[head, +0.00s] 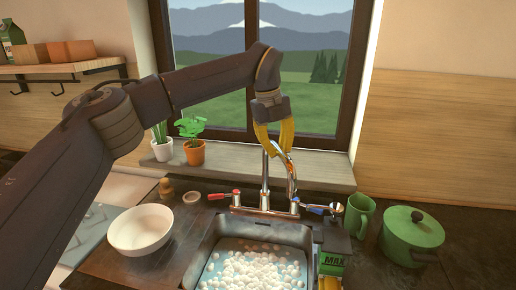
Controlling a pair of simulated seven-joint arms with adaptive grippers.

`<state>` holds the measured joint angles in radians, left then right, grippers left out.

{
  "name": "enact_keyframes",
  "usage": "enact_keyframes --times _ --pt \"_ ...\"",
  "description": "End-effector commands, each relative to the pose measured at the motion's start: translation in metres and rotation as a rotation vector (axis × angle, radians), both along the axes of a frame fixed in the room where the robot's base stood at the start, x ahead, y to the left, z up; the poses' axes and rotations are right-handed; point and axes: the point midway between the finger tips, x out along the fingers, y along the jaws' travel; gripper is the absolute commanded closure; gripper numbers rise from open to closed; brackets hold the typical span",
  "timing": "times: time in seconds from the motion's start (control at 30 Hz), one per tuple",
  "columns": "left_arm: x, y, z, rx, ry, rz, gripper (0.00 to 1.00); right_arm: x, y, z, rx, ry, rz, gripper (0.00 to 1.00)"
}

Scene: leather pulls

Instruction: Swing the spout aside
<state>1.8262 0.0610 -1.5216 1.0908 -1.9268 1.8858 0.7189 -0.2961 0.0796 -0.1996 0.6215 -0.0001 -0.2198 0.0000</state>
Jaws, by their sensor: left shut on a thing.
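The chrome faucet stands behind the sink (211,240). Its upright stem and spout (265,177) rise from a base between a red handle (219,195) on the left and a blue handle (318,209) on the right. My left gripper (274,147) comes down from above, with yellow fingers shut on the upper part of the spout. The fingers hide part of the spout's curve. The spout's outer part (290,172) slants down to the right of the stem. My right gripper is not in view.
A white bowl (140,230) stands left of the sink. White foam or balls (255,272) lie in the basin. A green mug (358,216), a lidded green pot (411,236) and a green MAX box (333,263) are on the right. Potted plants (194,151) stand on the sill.

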Motion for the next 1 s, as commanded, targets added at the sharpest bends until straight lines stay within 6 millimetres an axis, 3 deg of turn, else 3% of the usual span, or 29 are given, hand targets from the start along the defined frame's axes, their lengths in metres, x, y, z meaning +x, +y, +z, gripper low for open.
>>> enact_keyframes --times 0.4,0.97,1.0 --pt "0.006 -0.019 -0.003 0.003 0.003 0.188 1.0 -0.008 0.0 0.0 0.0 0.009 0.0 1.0" --pt "0.007 -0.021 -0.003 0.003 0.004 0.218 1.0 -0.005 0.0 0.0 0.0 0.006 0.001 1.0" --pt "0.007 -0.021 -0.003 0.003 0.004 0.218 0.79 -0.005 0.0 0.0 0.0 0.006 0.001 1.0"
